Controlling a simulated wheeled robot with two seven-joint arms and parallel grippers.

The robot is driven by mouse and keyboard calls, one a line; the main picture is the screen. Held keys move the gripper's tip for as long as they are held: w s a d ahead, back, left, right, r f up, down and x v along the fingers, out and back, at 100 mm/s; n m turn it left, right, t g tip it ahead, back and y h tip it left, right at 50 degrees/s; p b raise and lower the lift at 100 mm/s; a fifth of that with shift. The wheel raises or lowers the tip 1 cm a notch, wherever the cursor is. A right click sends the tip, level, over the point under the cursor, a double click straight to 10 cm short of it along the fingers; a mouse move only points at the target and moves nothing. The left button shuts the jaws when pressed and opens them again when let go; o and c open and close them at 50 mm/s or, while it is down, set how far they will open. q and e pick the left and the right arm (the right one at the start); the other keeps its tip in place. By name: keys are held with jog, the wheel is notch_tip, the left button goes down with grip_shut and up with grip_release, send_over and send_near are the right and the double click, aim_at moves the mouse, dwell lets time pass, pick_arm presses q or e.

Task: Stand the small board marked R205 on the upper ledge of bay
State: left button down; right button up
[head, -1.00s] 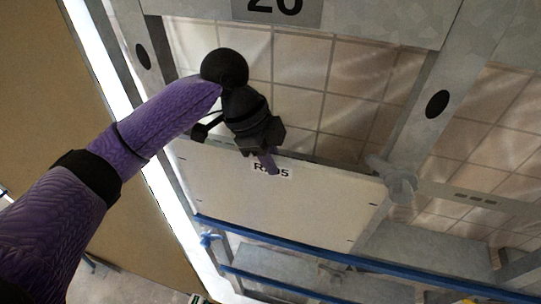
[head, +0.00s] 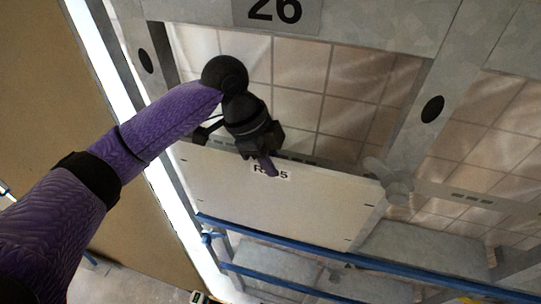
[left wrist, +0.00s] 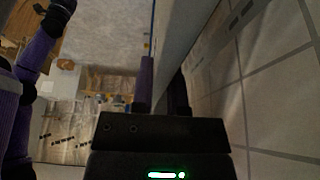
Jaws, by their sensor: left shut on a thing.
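The small board (head: 300,212) is a pale panel with a label reading R and 5 at its top edge, the middle digits hidden by a finger. My left gripper (head: 264,165) is shut on its top edge, as the head view shows. The left wrist view shows the board (left wrist: 176,35) edge-on between the fingers (left wrist: 160,90). In the head view the board's lower edge lies just above or behind the upper blue rail (head: 300,248); I cannot tell whether it rests on a ledge. The bay sign (head: 275,12) reads 26. My right gripper is not in view.
Grey metal uprights (head: 418,125) flank the bay. A grey knob-like fitting (head: 392,181) sits close to the board's upper right corner. A lower blue rail (head: 270,283) runs beneath. Tiled wall (head: 300,75) shows behind, and a brown panel (head: 40,100) stands at left.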

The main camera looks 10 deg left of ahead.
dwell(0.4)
pick_arm(q)
jog(key=shift+p, duration=0.45)
jog(key=shift+f, duration=0.1)
jog(key=shift+f, duration=0.15)
jog(key=shift+f, duration=0.85)
dwell(0.4)
